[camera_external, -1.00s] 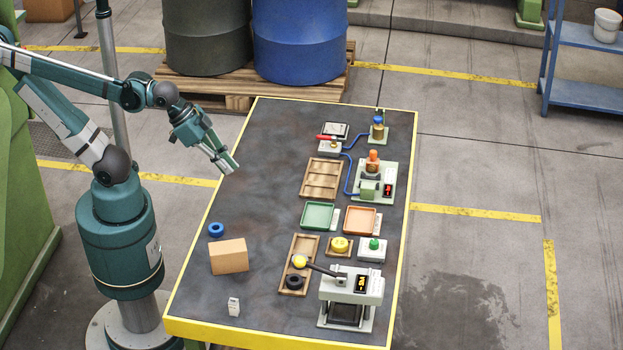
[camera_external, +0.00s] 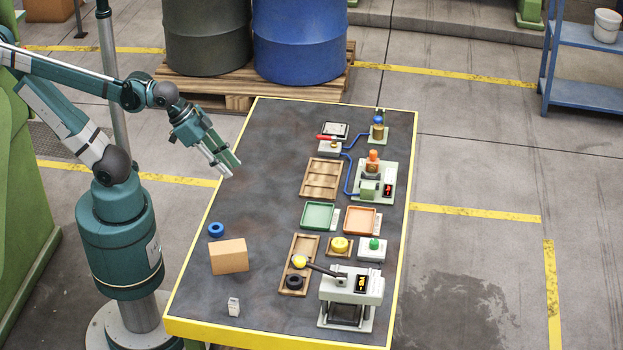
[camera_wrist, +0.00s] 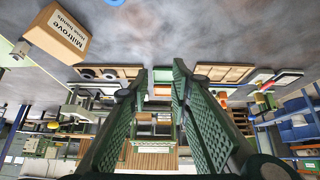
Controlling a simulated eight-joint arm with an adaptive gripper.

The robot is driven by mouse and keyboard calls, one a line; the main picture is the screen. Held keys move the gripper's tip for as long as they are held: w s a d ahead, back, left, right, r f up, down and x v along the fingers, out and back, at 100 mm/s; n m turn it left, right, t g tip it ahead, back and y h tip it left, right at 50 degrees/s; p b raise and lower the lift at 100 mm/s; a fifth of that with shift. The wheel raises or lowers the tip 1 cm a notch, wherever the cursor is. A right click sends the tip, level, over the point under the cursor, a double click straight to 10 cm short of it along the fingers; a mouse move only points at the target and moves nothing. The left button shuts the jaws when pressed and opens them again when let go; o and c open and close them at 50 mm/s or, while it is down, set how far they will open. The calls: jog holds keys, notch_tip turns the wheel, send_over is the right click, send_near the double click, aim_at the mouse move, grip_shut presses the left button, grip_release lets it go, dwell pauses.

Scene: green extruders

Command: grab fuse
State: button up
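My gripper (camera_external: 230,170) hangs above the left edge of the dark table, with its fingers apart and nothing between them. In the wrist view the two green textured fingers of my gripper (camera_wrist: 153,84) stand apart with an empty gap. A small pale grey block (camera_external: 234,307) with a marked face stands upright near the table's front left. It may be the fuse, but I cannot tell for sure. My gripper is well behind it and above the table, not touching it.
A cardboard box (camera_external: 229,256) and blue ring (camera_external: 216,229) sit on the left half of the table (camera_external: 255,180). Wooden trays (camera_external: 321,179), green (camera_external: 318,216) and orange trays (camera_external: 361,220), and a lever press (camera_external: 350,290) line the right half. The left-middle surface is clear.

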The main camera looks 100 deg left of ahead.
jog(key=shift+o, duration=1.3)
jog(key=shift+w+d, duration=0.1)
jog(key=m+g+h+p, duration=0.6)
jog(key=m+p, duration=0.5)
jog(key=m, duration=0.8)
send_over(233, 304)
jog(key=a, duration=0.4)
notch_tip(233, 304, down, 8)
jog(key=g+y, duration=0.1)
jog(key=shift+d, duration=0.2)
jog(key=shift+f+n, duration=0.15)
jog(key=shift+n, duration=0.15)
